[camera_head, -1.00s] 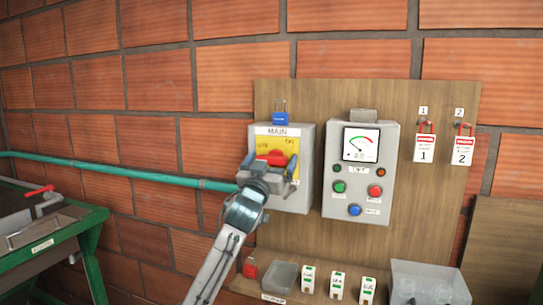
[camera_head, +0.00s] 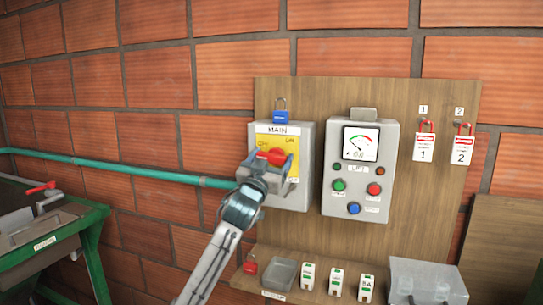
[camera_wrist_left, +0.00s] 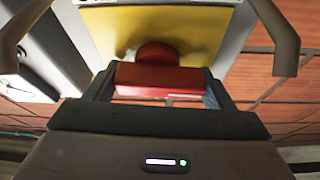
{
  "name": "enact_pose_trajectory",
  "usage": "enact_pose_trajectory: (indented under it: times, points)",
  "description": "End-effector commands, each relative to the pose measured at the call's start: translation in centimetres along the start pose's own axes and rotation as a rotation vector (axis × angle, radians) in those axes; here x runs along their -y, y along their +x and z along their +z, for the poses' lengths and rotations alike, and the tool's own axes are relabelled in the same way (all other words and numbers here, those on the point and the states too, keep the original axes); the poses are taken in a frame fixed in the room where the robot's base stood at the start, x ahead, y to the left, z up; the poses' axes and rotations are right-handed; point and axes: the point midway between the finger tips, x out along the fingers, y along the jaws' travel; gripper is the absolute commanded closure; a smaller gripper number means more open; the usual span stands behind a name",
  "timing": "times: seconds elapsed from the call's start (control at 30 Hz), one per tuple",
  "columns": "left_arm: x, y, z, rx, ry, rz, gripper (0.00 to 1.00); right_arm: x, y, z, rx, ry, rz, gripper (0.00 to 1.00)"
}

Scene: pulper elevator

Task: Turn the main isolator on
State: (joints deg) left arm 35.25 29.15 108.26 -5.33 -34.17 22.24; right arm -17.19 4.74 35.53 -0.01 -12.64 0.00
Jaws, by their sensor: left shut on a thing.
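The main isolator is a grey box (camera_head: 301,139) with a yellow face plate (camera_head: 263,142), a MAIN label and a red rotary handle (camera_head: 274,154). My left gripper (camera_head: 269,165) reaches up from below, its fingers on either side of the handle and shut on it. In the left wrist view the red handle (camera_wrist_left: 160,78) lies across between the two fingers, with the yellow plate (camera_wrist_left: 190,28) behind. The small lettering is too blurred to read firmly, and the gripper hides the lower part of the plate. My right gripper is not in view.
A blue padlock (camera_head: 281,117) sits on top of the isolator. A grey meter panel (camera_head: 340,204) with coloured buttons stands to its right. Two tagged red padlocks (camera_head: 425,139) hang further right. A shelf below holds a tray (camera_head: 279,274) and several small blocks. A teal pipe (camera_head: 120,169) runs left.

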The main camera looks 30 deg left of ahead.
Motion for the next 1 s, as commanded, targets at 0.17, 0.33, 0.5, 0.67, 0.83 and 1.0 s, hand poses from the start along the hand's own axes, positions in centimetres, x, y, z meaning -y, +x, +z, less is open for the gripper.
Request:
enact_pose_trajectory:
  times: [0.17,0.33,0.5,0.67,0.83,1.0]
  points:
    - [0.1,0.3,-0.6,0.004,0.125,0.052,0.46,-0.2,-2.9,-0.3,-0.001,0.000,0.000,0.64]
    - [0.1,0.4,-0.9,0.006,0.271,0.113,0.46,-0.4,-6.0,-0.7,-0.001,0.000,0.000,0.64]
    - [0.1,0.4,-1.0,0.006,0.418,0.176,0.46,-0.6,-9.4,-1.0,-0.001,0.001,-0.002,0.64]
    - [0.1,0.4,-0.9,0.004,0.555,0.234,0.46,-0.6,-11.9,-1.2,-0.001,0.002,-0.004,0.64]
    - [0.0,0.2,-0.6,0.002,0.704,0.295,0.46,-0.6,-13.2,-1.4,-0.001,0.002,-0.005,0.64]
    - [-0.1,0.1,-0.3,-0.001,0.853,0.355,0.46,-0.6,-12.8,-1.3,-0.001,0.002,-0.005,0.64]
